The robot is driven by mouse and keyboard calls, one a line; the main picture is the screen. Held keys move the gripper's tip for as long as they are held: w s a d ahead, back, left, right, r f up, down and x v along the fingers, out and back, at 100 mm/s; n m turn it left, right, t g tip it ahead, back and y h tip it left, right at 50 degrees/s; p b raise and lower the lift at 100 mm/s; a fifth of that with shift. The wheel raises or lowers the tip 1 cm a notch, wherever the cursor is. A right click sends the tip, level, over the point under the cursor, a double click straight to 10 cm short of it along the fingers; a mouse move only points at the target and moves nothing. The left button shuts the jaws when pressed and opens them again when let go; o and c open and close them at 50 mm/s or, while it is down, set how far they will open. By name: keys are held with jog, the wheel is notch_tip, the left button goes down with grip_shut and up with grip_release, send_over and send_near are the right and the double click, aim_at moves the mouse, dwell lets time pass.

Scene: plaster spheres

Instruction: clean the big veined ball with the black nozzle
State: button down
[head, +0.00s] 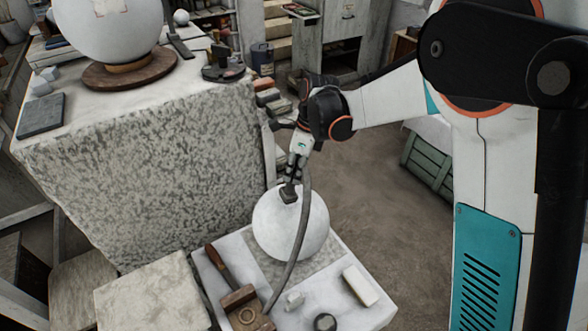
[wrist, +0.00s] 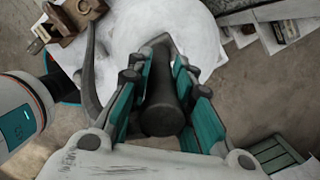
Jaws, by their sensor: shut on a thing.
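The black nozzle (head: 289,193) is held in my gripper (head: 295,176), pointing down at the upper part of a big pale ball (head: 298,230). The ball rests on a low white table; I cannot make out veins on it. In the wrist view the dark nozzle (wrist: 162,108) lies between the teal finger pads of my gripper (wrist: 164,84), with the pale ball (wrist: 135,35) beyond its tip. I cannot tell whether the tip touches the ball. A grey hose (head: 304,220) hangs from the nozzle across the ball's front.
The low white table (head: 335,292) also bears a wooden block tool (head: 245,310), a white block (head: 360,285) and a dark round thing (head: 325,322). Another big ball (head: 108,28) stands on a wooden disc (head: 128,70) upon the rough stone block. Floor is open to the right.

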jog(key=shift+f, duration=0.15)
jog(key=shift+w, duration=0.1)
jog(key=shift+w+a, duration=0.9)
jog(key=shift+w, duration=0.2)
jog(key=shift+s, duration=0.1)
jog(key=shift+s+d+r+p, duration=0.2)
jog(key=shift+s+r, duration=0.1)
jog(key=shift+r, duration=0.15)
jog(key=shift+s+d+r+p, duration=0.15)
jog(key=shift+s+d+r, duration=0.1)
jog(key=shift+r, duration=0.15)
jog(key=shift+a, duration=0.1)
jog(key=shift+a+r+p, duration=0.15)
jog(key=shift+r+p, duration=0.6)
jog(key=shift+r, duration=0.45)
